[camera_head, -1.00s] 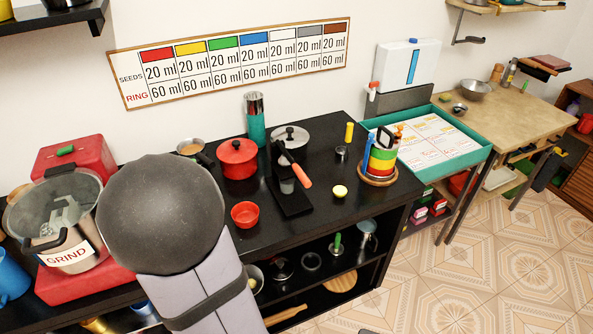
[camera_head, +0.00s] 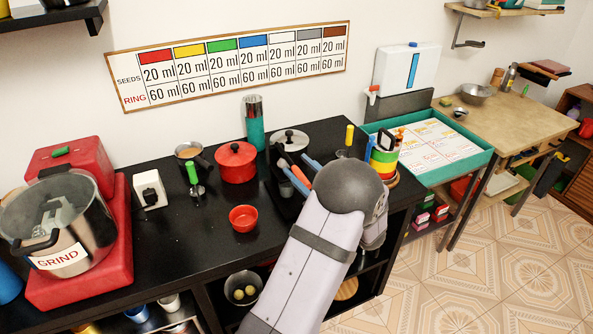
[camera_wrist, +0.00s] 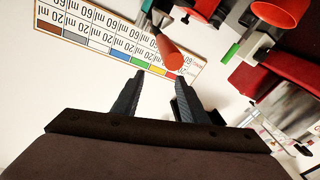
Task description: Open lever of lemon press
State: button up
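The lemon press (camera_head: 283,203) is a black stand on the black counter. Its lever has an orange-red handle (camera_head: 300,175), which slants down to the right. In the wrist view the handle (camera_wrist: 169,57) shows just past my fingertips, roughly between them. I cannot tell whether a finger touches the handle. My arm hides part of the press's right side.
A red pot (camera_head: 236,162) and a teal shaker (camera_head: 255,120) stand behind the press. A red bowl (camera_head: 243,218) sits in front left. Coloured rings (camera_head: 382,160) stand at right. The counter left of the bowl is clear.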

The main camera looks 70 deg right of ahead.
aim_at(297, 170)
jog(key=f+m+p, duration=0.1)
jog(key=m, duration=0.1)
jog(key=s+f+m+g+h, duration=0.1)
jog(key=m, duration=0.1)
jog(key=m+g+h+p, duration=0.1)
jog(key=m, duration=0.1)
jog(key=shift+s+a+f+p, duration=0.15)
jog(key=shift+s+f+p, duration=0.15)
jog(key=shift+s+f, duration=0.1)
jog(key=shift+s+a+f+m+g+h+p, duration=0.15)
jog(key=shift+f+m+g+h+p, duration=0.25)
jog(key=shift+f+m, duration=0.7)
jog(key=shift+w+d+r, duration=0.3)
jog(key=shift+w+d, duration=0.25)
jog(key=shift+p+x, duration=1.2)
jog(key=shift+x, duration=1.75)
jog(key=shift+s+f, duration=0.1)
jog(key=shift+f, duration=0.1)
grip_shut()
